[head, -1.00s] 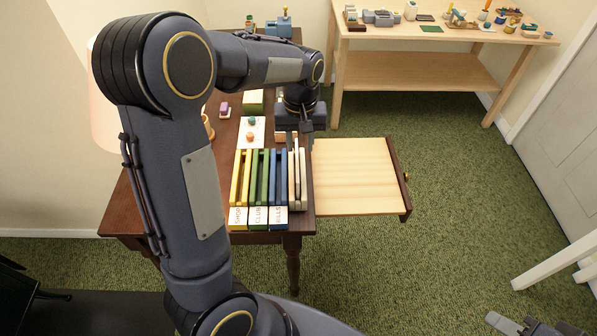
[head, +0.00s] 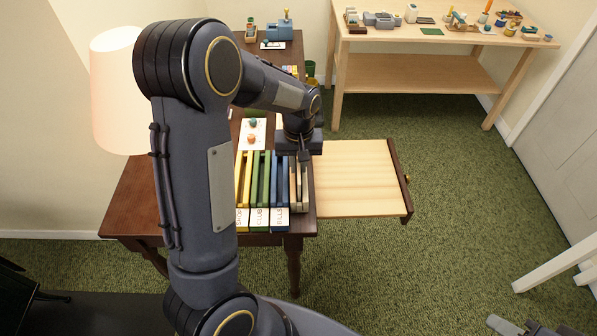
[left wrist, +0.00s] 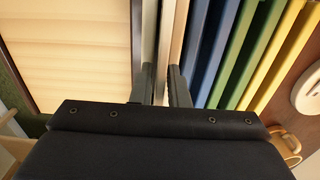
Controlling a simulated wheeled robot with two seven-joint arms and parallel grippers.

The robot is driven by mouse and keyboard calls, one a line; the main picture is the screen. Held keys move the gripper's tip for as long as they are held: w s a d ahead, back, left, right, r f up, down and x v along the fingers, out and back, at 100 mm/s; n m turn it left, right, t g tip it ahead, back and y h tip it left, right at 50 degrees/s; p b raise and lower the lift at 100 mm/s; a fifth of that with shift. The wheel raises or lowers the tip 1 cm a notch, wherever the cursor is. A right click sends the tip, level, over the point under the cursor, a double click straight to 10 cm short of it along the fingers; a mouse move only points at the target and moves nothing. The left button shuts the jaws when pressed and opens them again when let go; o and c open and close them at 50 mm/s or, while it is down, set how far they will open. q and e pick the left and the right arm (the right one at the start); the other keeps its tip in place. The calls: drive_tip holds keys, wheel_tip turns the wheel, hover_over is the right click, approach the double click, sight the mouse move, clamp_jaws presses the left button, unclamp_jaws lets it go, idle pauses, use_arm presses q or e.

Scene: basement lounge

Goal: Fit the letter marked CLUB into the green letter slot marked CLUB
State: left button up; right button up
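The green letter slot marked CLUB (head: 260,217) stands on the dark table between the yellow SHOP slot (head: 242,217) and the blue BILLS slot (head: 279,218). Thin pale letters (head: 299,198) stand upright just right of the blue slot; no CLUB mark on them is readable. My left gripper (head: 303,156) is low over their far end. In the left wrist view its fingers (left wrist: 160,88) lie on either side of a thin upright pale edge (left wrist: 162,45); whether they press on it is unclear. My right gripper (head: 535,328) is low at the bottom right, partly cut off.
A pulled-out drawer (head: 358,178) sticks out right of the table. A lamp (head: 118,90) stands at the left. A card with small items (head: 250,140) lies behind the slots. A wooden bench (head: 420,70) with clutter is at the back. The right floor is mostly clear.

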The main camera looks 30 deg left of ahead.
use_arm(q)
clamp_jaws()
